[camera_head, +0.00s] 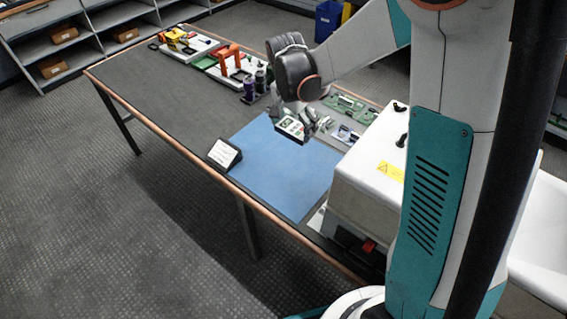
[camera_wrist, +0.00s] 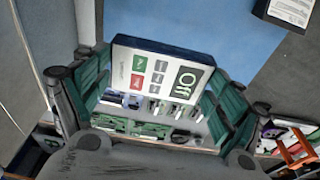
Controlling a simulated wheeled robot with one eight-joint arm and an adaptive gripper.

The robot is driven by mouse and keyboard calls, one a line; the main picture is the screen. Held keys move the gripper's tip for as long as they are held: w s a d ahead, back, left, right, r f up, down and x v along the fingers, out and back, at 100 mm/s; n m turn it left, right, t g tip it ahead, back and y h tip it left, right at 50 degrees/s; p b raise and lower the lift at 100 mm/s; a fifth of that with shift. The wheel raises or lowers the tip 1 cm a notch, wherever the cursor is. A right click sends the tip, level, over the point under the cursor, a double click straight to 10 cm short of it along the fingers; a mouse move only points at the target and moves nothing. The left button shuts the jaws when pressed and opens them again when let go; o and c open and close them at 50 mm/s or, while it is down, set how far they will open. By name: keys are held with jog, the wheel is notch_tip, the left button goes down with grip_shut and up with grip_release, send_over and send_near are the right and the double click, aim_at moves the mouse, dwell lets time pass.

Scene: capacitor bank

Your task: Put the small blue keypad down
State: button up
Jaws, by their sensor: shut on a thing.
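The small blue keypad (camera_head: 290,128) is held in my gripper (camera_head: 307,125) above the far part of the blue mat (camera_head: 275,175). In the wrist view the keypad (camera_wrist: 160,75) shows a white face with an "Off" label, green and red keys and a dark blue edge. The green-padded fingers of my gripper (camera_wrist: 155,88) are on both sides of it. The gap beneath the keypad cannot be judged clearly. The blue mat also shows in the wrist view (camera_wrist: 225,28).
A white sign (camera_head: 225,153) stands at the mat's left edge. Green circuit boards (camera_head: 350,105) lie beyond my gripper. Dark cylinders (camera_head: 255,88) and an orange-handled item (camera_head: 233,62) stand farther back. A white box (camera_head: 365,180) is at right. The mat's middle is clear.

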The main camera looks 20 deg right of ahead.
aim_at(292, 173)
notch_tip(292, 173, down, 20)
jog(key=b, duration=0.7)
jog(key=shift+r, duration=0.15)
jog(key=o, duration=0.9)
jog(key=shift+o, duration=0.2)
notch_tip(292, 173, up, 12)
jog(key=s+a+p, duration=0.1)
jog(key=p, duration=0.3)
jog(key=shift+a, duration=0.3)
